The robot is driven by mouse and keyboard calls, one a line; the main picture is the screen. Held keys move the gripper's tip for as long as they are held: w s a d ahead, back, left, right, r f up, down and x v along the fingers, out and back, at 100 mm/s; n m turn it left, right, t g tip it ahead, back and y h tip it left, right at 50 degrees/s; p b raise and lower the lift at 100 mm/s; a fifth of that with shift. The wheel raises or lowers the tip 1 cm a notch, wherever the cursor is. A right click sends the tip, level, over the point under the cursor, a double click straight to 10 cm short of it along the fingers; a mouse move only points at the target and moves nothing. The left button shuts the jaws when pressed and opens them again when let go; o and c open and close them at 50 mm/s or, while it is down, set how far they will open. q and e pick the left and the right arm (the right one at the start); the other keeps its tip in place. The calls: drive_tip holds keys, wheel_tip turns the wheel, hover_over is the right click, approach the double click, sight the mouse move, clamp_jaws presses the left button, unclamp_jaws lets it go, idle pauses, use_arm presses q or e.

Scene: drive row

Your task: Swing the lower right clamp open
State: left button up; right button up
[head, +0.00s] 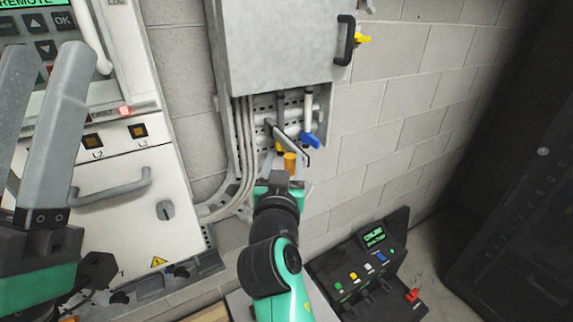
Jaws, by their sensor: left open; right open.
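A yellow clamp-like piece (363,39) sticks out from the right side of the grey cabinet (275,45), near its lower right corner and beside a black handle (346,40). I cannot tell whether this clamp is fastened. My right gripper (289,139) is open below the cabinet, in front of the cables, and apart from the yellow piece, to its lower left. Its fingers are partly hard to tell from the cables. My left gripper (46,62) is open at the far left, in front of the white control cabinet, its two long grey fingers pointing up.
Blue (311,141) and orange (290,162) cable ends hang under the grey cabinet, close to my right gripper. The white control cabinet (145,215) stands left. A black console (365,265) stands lower right. A dark cabinet (520,200) is far right. The wall between is clear.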

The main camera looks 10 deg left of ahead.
drive_tip(key=shift+o, duration=0.9)
drive_tip(key=shift+w+f, duration=0.15)
drive_tip(key=shift+f, duration=0.2)
drive_tip(key=shift+d, duration=0.1)
drive_tip(key=shift+s+r, duration=0.2)
drive_tip(key=shift+s, duration=0.15)
drive_tip(key=s, duration=0.4)
drive_tip(key=shift+s+d, duration=0.1)
drive_tip(key=shift+s, duration=0.2)
drive_tip(key=s+p, duration=0.6)
drive_tip(key=p, duration=0.1)
drive_tip(key=shift+s, duration=0.15)
